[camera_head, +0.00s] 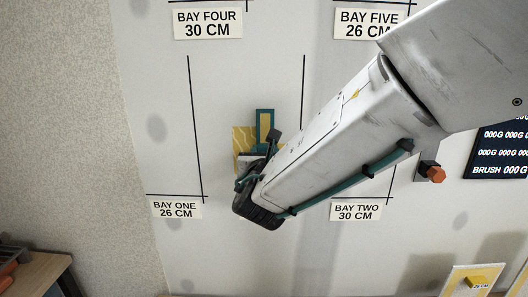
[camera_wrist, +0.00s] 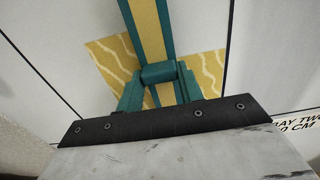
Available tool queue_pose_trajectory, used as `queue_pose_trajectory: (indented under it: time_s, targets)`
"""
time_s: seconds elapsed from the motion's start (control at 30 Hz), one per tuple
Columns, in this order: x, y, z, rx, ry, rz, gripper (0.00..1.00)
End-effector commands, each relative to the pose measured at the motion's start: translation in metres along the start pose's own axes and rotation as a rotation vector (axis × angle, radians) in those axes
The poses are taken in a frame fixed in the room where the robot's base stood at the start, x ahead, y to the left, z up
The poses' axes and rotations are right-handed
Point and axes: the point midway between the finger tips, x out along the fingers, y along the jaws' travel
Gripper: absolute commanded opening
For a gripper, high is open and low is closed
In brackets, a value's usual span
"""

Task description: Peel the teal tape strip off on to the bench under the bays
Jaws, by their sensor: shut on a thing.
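A teal-edged strip with a yellow middle (camera_head: 265,118) stands upright against the pale wall, over a yellow patterned patch (camera_head: 242,136). In the wrist view the strip (camera_wrist: 149,30) runs up from between my fingers to the top edge, and the patch (camera_wrist: 112,52) shows on both sides. My gripper (camera_wrist: 160,76) is shut on a teal piece at the strip's lower end; I cannot tell whether strip and piece are one thing. In the head view my gripper (camera_head: 268,146) is at the wall between the bay one and bay two labels, partly hidden by my wrist.
Labels for bay one (camera_head: 177,208), bay two (camera_head: 356,211), bay four (camera_head: 207,23) and bay five (camera_head: 366,22) are on the wall. A wooden surface (camera_head: 40,272) is at lower left. An orange knob (camera_head: 436,174) and a dark display (camera_head: 500,150) are at right.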

Motion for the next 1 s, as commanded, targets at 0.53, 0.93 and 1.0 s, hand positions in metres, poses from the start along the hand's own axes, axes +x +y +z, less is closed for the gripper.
queue_pose_trajectory:
  time_s: [0.53,0.93,1.0]
  targets:
    - [-0.017,0.000,0.000,0.000,-0.001,0.000,0.15]
    - [-0.029,0.000,0.000,0.000,0.000,0.001,0.15]
    - [-0.031,0.000,0.000,0.000,0.000,0.002,0.15]
